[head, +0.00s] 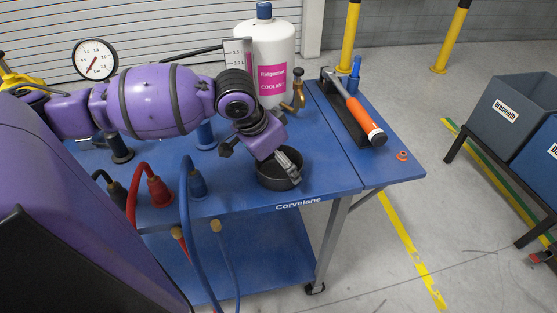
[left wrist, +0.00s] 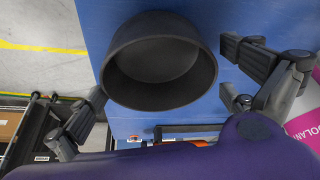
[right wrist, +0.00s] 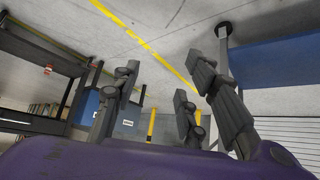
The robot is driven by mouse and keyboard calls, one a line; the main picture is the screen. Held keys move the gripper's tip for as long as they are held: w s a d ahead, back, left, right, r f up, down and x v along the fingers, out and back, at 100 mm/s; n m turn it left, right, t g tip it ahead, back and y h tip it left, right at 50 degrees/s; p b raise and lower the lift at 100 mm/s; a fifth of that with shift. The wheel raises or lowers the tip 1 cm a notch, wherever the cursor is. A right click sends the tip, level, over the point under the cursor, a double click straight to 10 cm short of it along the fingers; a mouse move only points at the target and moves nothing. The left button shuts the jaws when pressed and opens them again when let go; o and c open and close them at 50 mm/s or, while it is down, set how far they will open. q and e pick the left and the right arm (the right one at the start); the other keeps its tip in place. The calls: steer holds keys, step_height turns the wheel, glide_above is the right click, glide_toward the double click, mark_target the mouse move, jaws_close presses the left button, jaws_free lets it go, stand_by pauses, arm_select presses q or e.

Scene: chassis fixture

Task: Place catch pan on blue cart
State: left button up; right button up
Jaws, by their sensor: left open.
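The catch pan is a round, dark, open pan (head: 264,182) near the front edge of the blue cart's top (head: 325,181). It appears upright and resting on the cart. My left gripper (head: 291,163) is over the pan in the head view, and its fingers hide part of the rim. In the left wrist view the pan (left wrist: 160,98) lies between the spread fingers of the left gripper (left wrist: 165,90), with gaps on both sides. My right gripper (right wrist: 163,88) has its fingers apart with nothing between them, away from the cart top.
A white coolant jug (head: 268,50), a brass fitting (head: 298,93) and a hammer with an orange handle (head: 358,112) are on the cart behind and right of the pan. Red (head: 158,190) and blue (head: 196,184) hose connectors stand left. Grey and blue bins (head: 508,112) are at far right.

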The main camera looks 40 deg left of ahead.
arm_select(q)
steer(key=shift+r, duration=0.1)
steer(key=shift+r, duration=0.3)
steer(key=p+v, duration=0.3)
steer(key=v, duration=0.8)
steer(key=shift+r, duration=0.25)
arm_select(e)
steer(key=r, duration=0.3)
steer(key=shift+w+r, duration=0.15)
steer(key=shift+w, duration=0.25)
arm_select(q)
steer(key=shift+s, duration=0.15)
arm_select(e)
steer(key=shift+w+r, duration=0.1)
steer(key=shift+w, duration=0.1)
